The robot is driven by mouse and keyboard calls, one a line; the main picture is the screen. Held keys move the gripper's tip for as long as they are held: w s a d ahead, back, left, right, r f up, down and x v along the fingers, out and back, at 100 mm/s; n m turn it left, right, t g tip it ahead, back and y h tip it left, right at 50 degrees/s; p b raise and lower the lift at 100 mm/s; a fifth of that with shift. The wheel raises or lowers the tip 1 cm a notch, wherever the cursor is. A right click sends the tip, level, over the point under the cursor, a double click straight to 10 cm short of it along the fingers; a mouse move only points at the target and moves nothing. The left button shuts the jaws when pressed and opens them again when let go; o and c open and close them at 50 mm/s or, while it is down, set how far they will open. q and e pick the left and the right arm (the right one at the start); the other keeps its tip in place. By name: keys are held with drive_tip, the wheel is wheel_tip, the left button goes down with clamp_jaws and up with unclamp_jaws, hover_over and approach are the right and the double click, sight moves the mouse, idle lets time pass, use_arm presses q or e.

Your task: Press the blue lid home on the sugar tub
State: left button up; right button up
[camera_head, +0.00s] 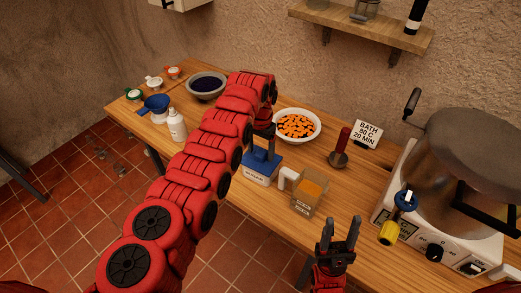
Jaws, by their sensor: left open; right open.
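My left arm reaches across the view, and my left gripper (263,146) points down just over the lid, partly hidden by the arm. It is open; whether it touches the lid cannot be told. My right gripper (340,229) is open and empty, fingers up, in front of the table's front edge.
A clear jug with orange contents (308,194) stands close right of the tub. Behind are a bowl of orange pieces (297,126) and a red-handled tool (340,149). A large pot appliance (468,165) fills the right. A white bottle (177,126) stands left.

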use_arm(q)
drive_tip(key=shift+w+r, duration=0.1)
drive_tip(key=shift+r, duration=0.2)
wheel_tip(320, 180, up, 8)
drive_tip(key=b, duration=0.3)
wheel_tip(320, 180, up, 9)
drive_tip(key=p, duration=0.7)
drive_tip(key=shift+f, duration=0.15)
